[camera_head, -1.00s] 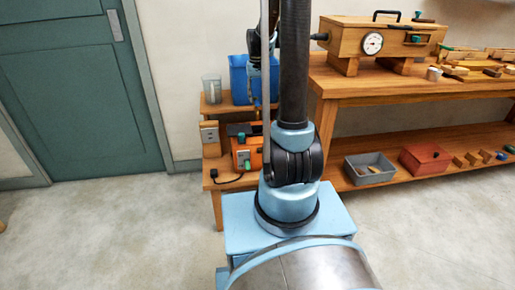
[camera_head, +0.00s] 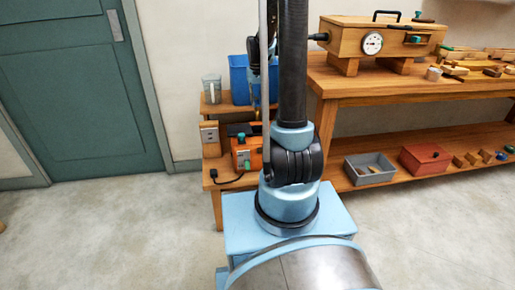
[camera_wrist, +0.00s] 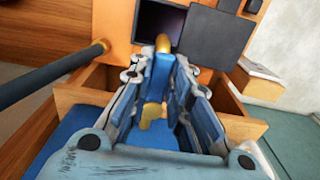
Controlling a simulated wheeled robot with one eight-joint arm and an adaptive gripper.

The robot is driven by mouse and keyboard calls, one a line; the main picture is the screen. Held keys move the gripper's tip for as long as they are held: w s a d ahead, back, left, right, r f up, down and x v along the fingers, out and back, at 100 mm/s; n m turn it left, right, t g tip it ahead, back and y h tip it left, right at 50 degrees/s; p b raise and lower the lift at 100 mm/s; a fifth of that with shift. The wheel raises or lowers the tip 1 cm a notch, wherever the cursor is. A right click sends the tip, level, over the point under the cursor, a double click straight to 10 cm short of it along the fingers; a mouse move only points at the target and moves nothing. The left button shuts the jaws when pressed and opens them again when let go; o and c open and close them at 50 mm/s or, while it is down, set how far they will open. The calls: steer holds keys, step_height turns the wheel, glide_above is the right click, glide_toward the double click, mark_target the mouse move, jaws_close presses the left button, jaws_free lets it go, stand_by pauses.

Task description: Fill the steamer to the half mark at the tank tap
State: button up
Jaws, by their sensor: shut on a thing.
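An orange unit with a green cap (camera_head: 246,152), which looks like the steamer, sits on the low wooden stand, partly hidden by my arm. A blue tank (camera_head: 238,78) stands on the step behind it, also partly covered; its tap and the steamer's water level cannot be made out. In the wrist view my gripper (camera_wrist: 168,78) is shut on a yellow, brass-coloured piece (camera_wrist: 153,115) between its pads. A curved brass end (camera_wrist: 163,43) shows just beyond the fingertips. I cannot tell whether the two are one part. In the head view the gripper is mostly behind my arm.
A clear jug (camera_head: 211,88) stands left of the tank. A socket (camera_head: 209,134) and a black plug (camera_head: 213,173) are at the stand's left. A wooden box with a gauge (camera_head: 372,43) is on the bench. A dark hose (camera_wrist: 50,78) crosses the wrist view's left. Floor before the door is clear.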

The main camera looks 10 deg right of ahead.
steer(key=shift+w+d+n, duration=0.45)
steer(key=shift+d+n, duration=0.25)
steer(key=shift+n, duration=1.45)
steer(key=shift+w+d+n, duration=0.4)
steer(key=shift+d+n, duration=0.3)
steer(key=shift+n, duration=1.4)
steer(key=shift+w+d+n, duration=0.45)
steer(key=shift+d+n, duration=0.25)
steer(key=shift+n, duration=1.45)
stand_by(1.6)
